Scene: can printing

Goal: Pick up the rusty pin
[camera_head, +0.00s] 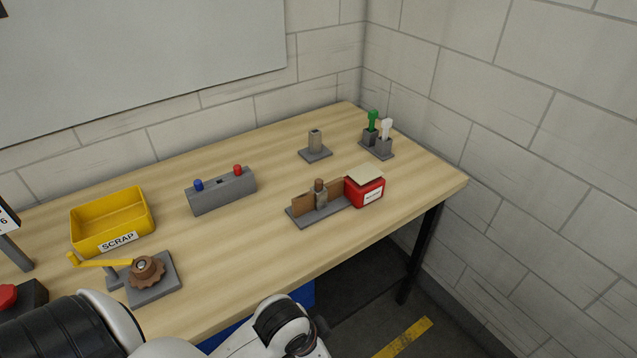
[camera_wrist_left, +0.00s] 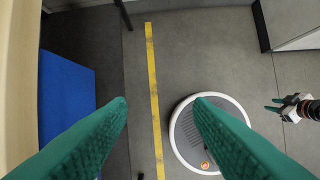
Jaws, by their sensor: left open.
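A small brown-topped pin-like piece (camera_head: 319,187) stands upright on a grey fixture (camera_head: 296,216) in front of a low brown board; it may be the rusty pin, but it is too small to be sure. My left arm crosses the bottom of the head view, and its fingers are not clear there. In the left wrist view my left gripper (camera_wrist_left: 160,102) is open and empty, its two green fingers wide apart above the floor, away from the tabletop. My right gripper (camera_wrist_left: 272,105) shows small at the right edge of that view, its teal fingers apart and empty.
On the table (camera_head: 240,255) are a yellow SCRAP bin (camera_head: 85,237), a cranked gear stand (camera_head: 147,270), a grey block with blue and red knobs (camera_head: 222,190), a red box (camera_head: 364,190), a grey post (camera_head: 315,143), and a holder with green and white pieces (camera_head: 377,148). Walls stand behind and right.

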